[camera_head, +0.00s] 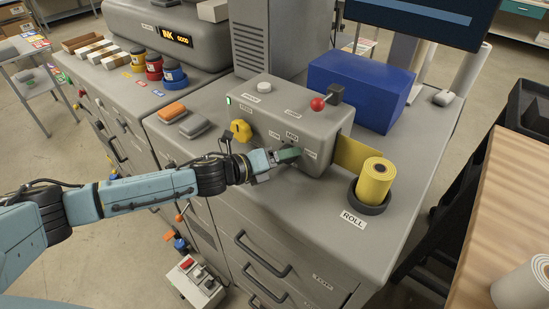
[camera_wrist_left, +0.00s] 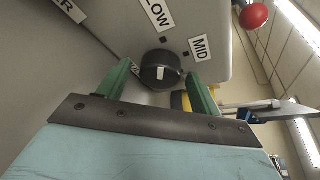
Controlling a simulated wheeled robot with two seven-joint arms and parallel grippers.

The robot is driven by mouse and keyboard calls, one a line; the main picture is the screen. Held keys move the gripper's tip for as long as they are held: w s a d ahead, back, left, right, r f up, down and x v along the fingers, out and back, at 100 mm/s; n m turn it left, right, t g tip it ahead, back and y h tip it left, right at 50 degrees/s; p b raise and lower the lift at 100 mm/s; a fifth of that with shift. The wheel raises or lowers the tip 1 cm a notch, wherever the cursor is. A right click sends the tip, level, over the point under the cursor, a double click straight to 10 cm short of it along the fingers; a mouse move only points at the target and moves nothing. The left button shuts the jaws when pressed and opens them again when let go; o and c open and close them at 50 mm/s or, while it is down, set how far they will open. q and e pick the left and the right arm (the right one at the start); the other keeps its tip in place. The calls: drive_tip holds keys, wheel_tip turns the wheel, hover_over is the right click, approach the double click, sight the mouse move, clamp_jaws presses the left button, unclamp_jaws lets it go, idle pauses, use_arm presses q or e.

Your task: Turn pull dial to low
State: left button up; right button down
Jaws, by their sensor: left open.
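The pull dial (camera_wrist_left: 160,72) is a round black knob with a white mark on its face, on the front of the grey machine (camera_head: 318,121). The LOW label (camera_wrist_left: 157,14) and MID label (camera_wrist_left: 198,48) are beside it in the wrist view. I cannot tell which label the mark points to. My left gripper (camera_head: 289,155) is at the machine's front and hides the dial in the head view. In the wrist view its green fingers (camera_wrist_left: 160,88) are apart, one on each side of the dial, with gaps visible. My right gripper is out of view.
A yellow knob (camera_head: 240,130) is left of the gripper. A red-balled lever (camera_head: 318,104) and a white button (camera_head: 264,87) are on top. A yellow roll (camera_head: 375,182) stands at right, with yellow film entering the machine. A blue box (camera_head: 362,90) is behind.

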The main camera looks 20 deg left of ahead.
use_arm(q)
drive_tip(key=b+v, duration=0.3)
drive_tip(key=v, duration=1)
drive_tip(key=shift+s, duration=0.15)
